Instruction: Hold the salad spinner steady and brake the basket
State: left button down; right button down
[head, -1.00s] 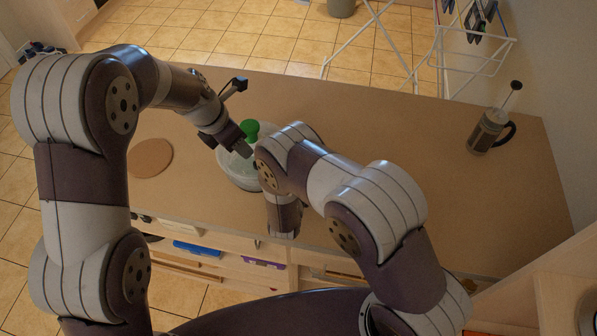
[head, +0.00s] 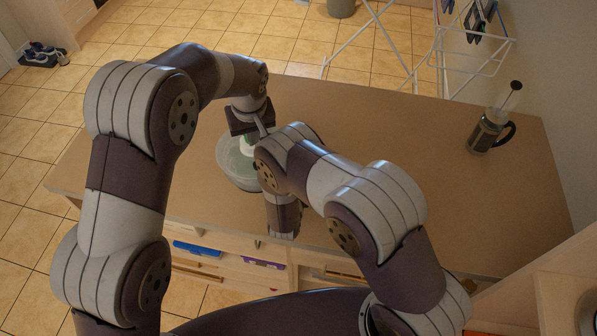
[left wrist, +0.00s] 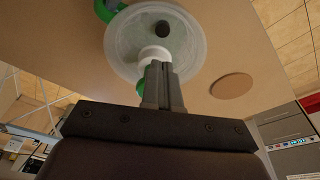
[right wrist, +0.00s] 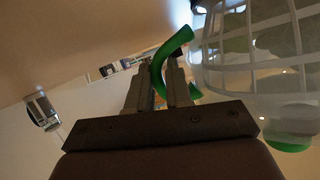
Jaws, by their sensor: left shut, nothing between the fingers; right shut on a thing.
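The salad spinner (head: 232,165) stands on the counter, partly hidden by my arms in the head view. From above, in the left wrist view, it shows a pale clear lid (left wrist: 125,45) with a dark round button (left wrist: 162,30), a white knob-like part (left wrist: 155,55) and green parts. My left gripper (left wrist: 158,68) is shut and empty over the lid, its tips close to the white part; I cannot tell if they touch. My right gripper (right wrist: 170,85) is shut on the green curved handle (right wrist: 178,45) at the spinner's side. The basket (right wrist: 250,50) shows through the clear wall, with greenish contents.
A French press (head: 490,130) stands at the counter's right end. A round brown board (left wrist: 232,86) lies on the counter near the spinner. A white drying rack (head: 400,60) stands behind the counter. The right half of the counter (head: 400,140) is mostly clear.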

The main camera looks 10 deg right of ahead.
pick_arm(q)
jog(key=shift+s+x, duration=0.2)
jog(key=shift+x, duration=0.85)
jog(key=shift+s+x, duration=0.25)
jog(key=shift+x, duration=0.75)
jog(key=shift+s+x, duration=0.2)
jog(key=shift+x, duration=0.85)
jog(key=shift+d+f, duration=0.1)
jog(key=shift+f, duration=0.85)
jog(key=shift+w+v, duration=0.2)
jog(key=shift+v, duration=0.8)
jog(key=shift+w+v, duration=0.2)
jog(key=shift+v, duration=0.8)
jog(key=shift+w+v, duration=0.2)
jog(key=shift+v, duration=0.75)
jog(key=shift+r, duration=0.15)
pick_arm(e)
jog(key=c, duration=1)
grip_release()
